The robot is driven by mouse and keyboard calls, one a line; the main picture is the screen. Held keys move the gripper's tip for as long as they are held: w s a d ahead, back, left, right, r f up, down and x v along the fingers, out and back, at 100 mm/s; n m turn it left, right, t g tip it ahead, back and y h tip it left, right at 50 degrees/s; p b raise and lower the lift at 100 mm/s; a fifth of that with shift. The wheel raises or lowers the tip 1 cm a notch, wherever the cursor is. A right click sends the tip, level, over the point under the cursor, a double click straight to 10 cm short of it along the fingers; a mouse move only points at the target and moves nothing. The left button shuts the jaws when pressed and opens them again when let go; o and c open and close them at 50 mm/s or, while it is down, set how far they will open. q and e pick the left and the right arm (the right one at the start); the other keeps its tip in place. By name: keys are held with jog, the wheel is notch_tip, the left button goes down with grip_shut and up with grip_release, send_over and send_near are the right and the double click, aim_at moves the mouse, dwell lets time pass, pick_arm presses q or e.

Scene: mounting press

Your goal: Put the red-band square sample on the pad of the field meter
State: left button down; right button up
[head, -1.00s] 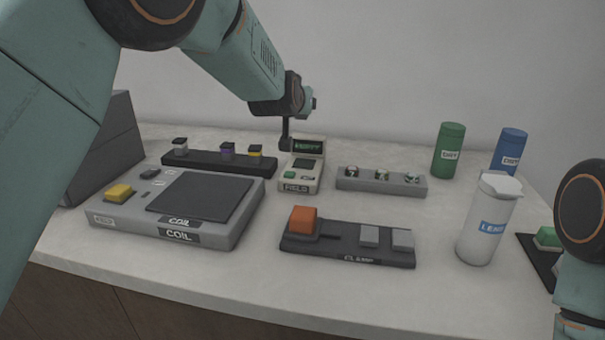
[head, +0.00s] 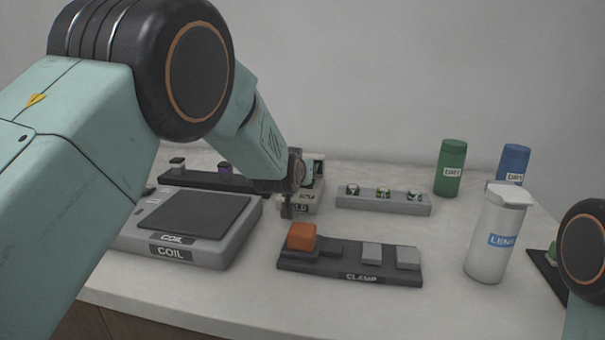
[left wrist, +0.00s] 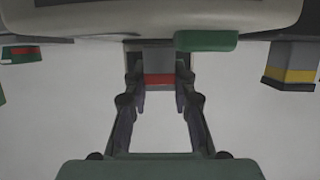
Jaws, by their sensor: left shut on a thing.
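The field meter (head: 302,203) stands at the middle back, partly hidden by my left arm; I cannot see its pad clearly. My left gripper (head: 287,212) is low at the meter's front left side in the head view. In the left wrist view the gripper (left wrist: 159,88) is shut on the red-band square sample (left wrist: 157,60), a grey block with a red band held between the fingers. The meter's pale body and its green button (left wrist: 205,41) show close by at the top there. I cannot tell whether the sample touches anything. My right gripper is out of view.
The coil unit (head: 130,243) lies left, and a dark sample rack (head: 205,181) is behind it. The clamp block (head: 340,270) with its orange knob (head: 301,236) is in front. A grey rack (head: 400,205), the lens bottle (head: 492,245) and green (head: 450,165) and blue (head: 513,163) canisters stand right.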

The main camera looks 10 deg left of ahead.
pick_arm(q)
jog(key=shift+w+d, duration=0.15)
jog(key=shift+f, duration=0.1)
jog(key=c, duration=1.4)
grip_release()
jog(key=o, duration=0.3)
jog(key=shift+f, duration=0.1)
jog(key=shift+r, duration=0.3)
